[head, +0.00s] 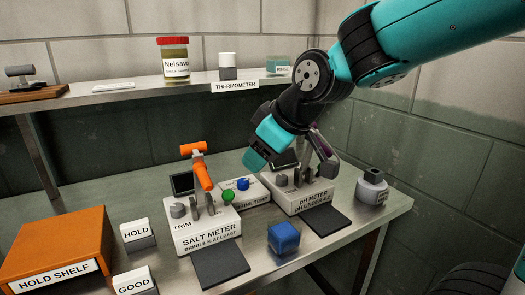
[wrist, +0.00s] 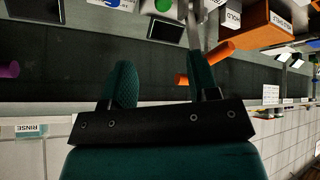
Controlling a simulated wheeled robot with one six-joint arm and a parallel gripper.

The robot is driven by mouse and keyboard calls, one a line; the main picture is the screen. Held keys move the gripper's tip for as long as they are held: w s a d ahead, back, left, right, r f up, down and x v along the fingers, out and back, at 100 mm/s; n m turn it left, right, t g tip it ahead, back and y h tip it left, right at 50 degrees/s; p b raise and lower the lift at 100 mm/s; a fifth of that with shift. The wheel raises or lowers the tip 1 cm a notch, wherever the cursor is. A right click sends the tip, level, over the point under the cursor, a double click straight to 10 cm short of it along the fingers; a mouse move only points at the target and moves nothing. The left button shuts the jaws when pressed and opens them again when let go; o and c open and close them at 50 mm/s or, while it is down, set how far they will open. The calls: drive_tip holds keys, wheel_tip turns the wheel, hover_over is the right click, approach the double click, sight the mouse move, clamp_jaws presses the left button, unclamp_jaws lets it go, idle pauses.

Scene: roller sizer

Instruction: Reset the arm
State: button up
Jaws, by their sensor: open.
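My gripper (head: 256,160) hangs at the end of my teal arm, in front of the back wall and above the rear of the steel bench (head: 360,225). In the wrist view my gripper (wrist: 163,72) shows two teal fingers spread apart with nothing held between them. An orange-handled tool (head: 202,172) stands tilted at the salt meter (head: 207,235); in the wrist view an orange handle (wrist: 221,52) shows partly behind one finger. I cannot tell from these views whether they touch. The pH meter (head: 303,197) stands under my arm, partly hidden.
A shelf (head: 130,84) with a Nelsavo jar (head: 174,62) and a thermometer block (head: 228,68) runs along the back wall. The orange hold shelf (head: 60,245), HOLD block (head: 138,233), GOOD block (head: 135,282) and blue cube (head: 284,239) stand toward the front.

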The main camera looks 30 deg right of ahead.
drive_tip(key=s+a+g+p, duration=0.2)
drive_tip(key=s+a+g, duration=0.1)
drive_tip(key=s, duration=0.6)
drive_tip(key=s+a+g+y+p, duration=0.1)
drive_tip(key=s+a+g+p, duration=0.1)
drive_tip(key=s+a, duration=0.3)
drive_tip(key=s+g, duration=0.1)
drive_tip(key=s, duration=0.3)
drive_tip(key=shift+a+f+g+p, duration=0.15)
drive_tip(key=shift+f+g+p, duration=0.2)
drive_tip(key=shift+g+p, duration=0.05)
